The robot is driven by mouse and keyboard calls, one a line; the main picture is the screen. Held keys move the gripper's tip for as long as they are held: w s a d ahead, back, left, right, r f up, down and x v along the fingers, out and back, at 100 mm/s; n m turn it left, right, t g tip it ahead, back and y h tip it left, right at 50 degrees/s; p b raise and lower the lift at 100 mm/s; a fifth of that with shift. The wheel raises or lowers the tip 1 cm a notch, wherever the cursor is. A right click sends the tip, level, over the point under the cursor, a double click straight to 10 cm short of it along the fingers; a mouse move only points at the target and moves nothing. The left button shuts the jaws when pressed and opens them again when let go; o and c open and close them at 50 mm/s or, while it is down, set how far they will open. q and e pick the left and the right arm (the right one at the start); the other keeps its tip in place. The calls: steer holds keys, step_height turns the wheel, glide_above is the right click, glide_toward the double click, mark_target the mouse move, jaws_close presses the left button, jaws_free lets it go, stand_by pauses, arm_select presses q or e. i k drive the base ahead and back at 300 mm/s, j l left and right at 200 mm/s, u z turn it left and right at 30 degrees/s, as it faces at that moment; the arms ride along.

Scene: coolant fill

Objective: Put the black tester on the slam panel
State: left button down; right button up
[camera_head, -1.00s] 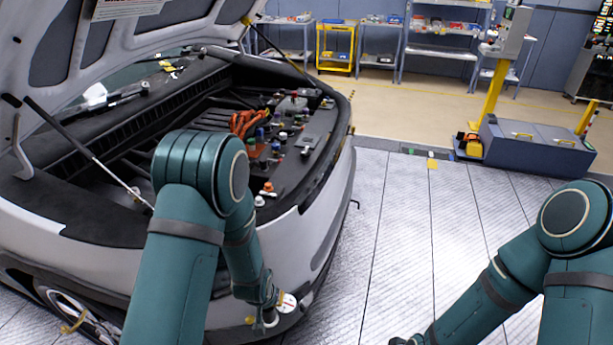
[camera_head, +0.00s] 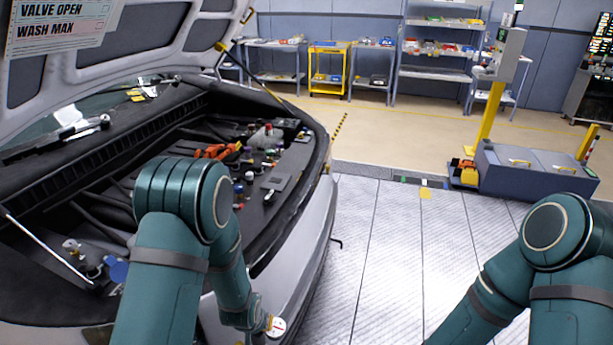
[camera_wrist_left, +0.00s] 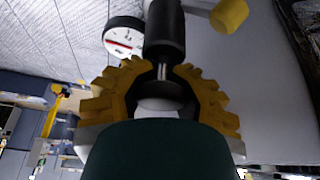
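The black tester (camera_wrist_left: 165,32) shows in the left wrist view as a black cylinder with a white round gauge beside it. My left gripper (camera_wrist_left: 163,78) has its yellow fingers closed around the tester's lower part. In the head view the gauge (camera_head: 277,327) shows low beside my left wrist, in front of the car's pale bumper; the rest of the tester is mostly hidden. The slam panel (camera_head: 297,160) appears to be the dark strip along the front of the open engine bay, above and beyond the gripper. My right gripper is out of view below the frame.
Several small caps and bottles crowd the engine bay edge, with orange hoses (camera_head: 218,151) behind. A grey flat plate (camera_head: 277,182) lies there. The raised bonnet (camera_head: 180,25) and its prop are overhead at left. Open floor (camera_head: 385,255) lies right of the car.

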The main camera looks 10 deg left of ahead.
mark_target(305, 151)
steer(key=i+l+u, duration=0.1)
steer(key=i+l, duration=0.55)
steer(key=i+l+u, duration=0.1)
steer(key=i+l, duration=0.5)
steer(key=i+l+u, duration=0.1)
steer(key=i+l, duration=0.5)
steer(key=l, duration=0.25)
